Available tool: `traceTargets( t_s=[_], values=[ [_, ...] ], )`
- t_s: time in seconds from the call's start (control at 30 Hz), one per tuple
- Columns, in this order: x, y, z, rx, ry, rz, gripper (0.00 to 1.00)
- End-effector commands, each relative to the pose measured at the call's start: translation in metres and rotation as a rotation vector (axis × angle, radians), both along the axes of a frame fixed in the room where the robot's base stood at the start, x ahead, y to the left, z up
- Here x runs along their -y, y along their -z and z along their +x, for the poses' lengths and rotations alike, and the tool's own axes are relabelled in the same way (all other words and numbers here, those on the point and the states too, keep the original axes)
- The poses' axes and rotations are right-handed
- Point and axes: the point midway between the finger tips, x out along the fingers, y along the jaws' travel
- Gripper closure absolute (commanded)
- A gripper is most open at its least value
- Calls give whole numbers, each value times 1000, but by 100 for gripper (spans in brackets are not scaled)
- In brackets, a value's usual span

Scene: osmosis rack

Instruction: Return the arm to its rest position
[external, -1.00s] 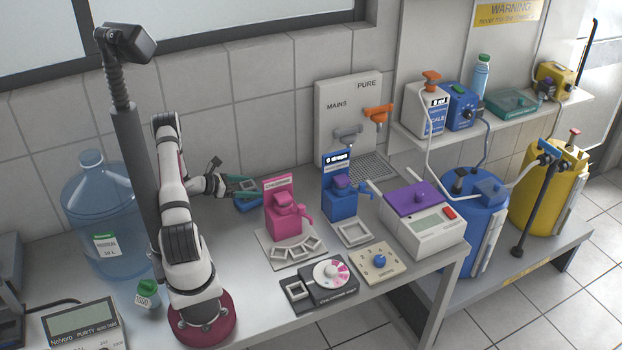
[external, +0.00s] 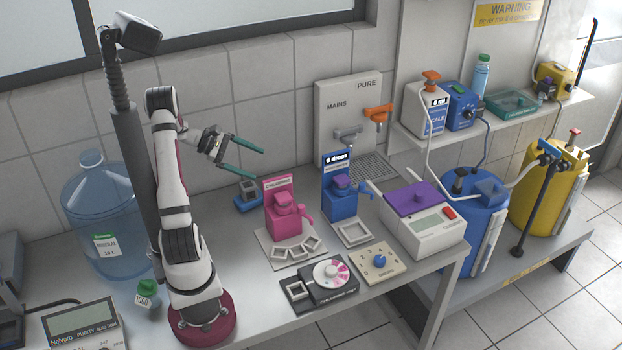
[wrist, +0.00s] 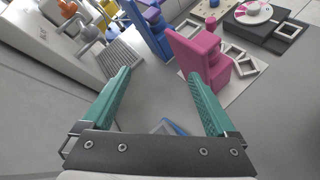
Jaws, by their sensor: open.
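My gripper (external: 247,158) is raised above the bench near the back wall, with its two teal fingers spread and nothing between them. In the wrist view the open fingers (wrist: 160,95) show bare bench between them. A small blue holder with a grey cube-like block (external: 248,195) stands on the bench below my gripper. In the wrist view only a blue edge (wrist: 172,127) of it shows, the rest hidden behind the gripper's body. My gripper is apart from every object.
The pink dispenser (external: 285,212) and blue dispenser (external: 341,195) stand right of the holder. The wall panel with taps (external: 347,110) is behind. A large blue bottle (external: 100,220) and a camera post (external: 130,150) stand left. The bench's front edge is clear near the dial box (external: 322,283).

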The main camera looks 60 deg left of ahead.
Motion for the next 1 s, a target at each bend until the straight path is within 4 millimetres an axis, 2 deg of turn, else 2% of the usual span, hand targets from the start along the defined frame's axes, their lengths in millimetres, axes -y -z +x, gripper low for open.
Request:
traceTargets(
  t_s=[0.03,0.07,0.1,0.17,0.2,0.23,0.3,0.4,0.5,1.0],
  values=[
    [38,-32,12,-18,226,158,8],
    [67,-40,15,-38,361,227,8],
    [109,-44,17,-66,540,309,8],
    [174,-47,8,-95,840,451,8],
    [215,-48,-8,-104,1067,566,8],
    [241,-48,-25,-104,1245,664,8],
    [277,-45,-66,-80,1629,886,8],
    [289,-40,-108,-15,2050,1162,8],
    [284,-36,-126,44,2303,1349,8],
    [283,-36,-128,52,2334,1374,8]
  ],
)
